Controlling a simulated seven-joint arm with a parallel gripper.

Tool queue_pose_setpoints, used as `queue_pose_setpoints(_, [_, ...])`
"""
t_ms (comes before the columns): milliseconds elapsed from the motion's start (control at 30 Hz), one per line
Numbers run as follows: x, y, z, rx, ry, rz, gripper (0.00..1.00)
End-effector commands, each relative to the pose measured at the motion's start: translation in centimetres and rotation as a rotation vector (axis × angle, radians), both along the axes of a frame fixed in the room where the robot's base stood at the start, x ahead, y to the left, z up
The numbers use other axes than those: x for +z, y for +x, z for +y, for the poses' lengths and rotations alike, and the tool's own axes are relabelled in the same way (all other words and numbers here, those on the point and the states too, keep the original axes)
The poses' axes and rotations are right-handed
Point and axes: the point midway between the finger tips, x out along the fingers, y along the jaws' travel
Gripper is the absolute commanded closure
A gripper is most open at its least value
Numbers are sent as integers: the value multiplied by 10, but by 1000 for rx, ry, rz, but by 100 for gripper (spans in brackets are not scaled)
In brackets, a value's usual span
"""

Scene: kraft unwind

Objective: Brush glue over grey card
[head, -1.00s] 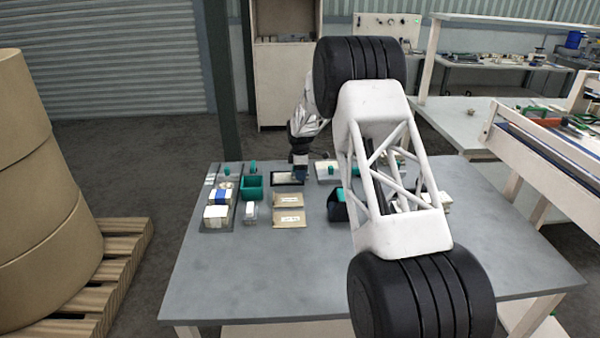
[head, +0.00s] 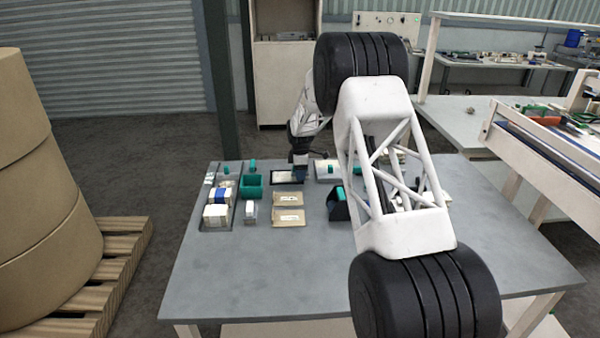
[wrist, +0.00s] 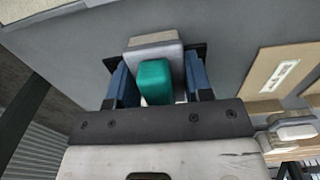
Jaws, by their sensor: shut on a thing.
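My gripper (head: 299,174) is low over the far part of the table, at the right of a black-edged panel (head: 272,181) with a pale surface. I cannot tell for sure whether this is the grey card. In the wrist view, my gripper's two blue fingers (wrist: 158,84) are shut on a teal handle (wrist: 155,80). A grey block with a beige strip (wrist: 152,40) is at the handle's far end, likely the brush head. Black edges show on both sides of it. Whether it touches the surface is hidden. No glue is clearly visible.
Two kraft packets (head: 288,217) lie in front of the panel. A teal bin (head: 252,186) and a tray (head: 235,180) of small boxes are to the left. A dark holder (head: 338,205) stands at right, partly behind my arm. The table's front (head: 270,270) is clear.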

Motion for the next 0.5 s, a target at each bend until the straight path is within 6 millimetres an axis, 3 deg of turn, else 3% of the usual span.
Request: queue_pose_setpoints(500, [0,0,9,1,0,0,76])
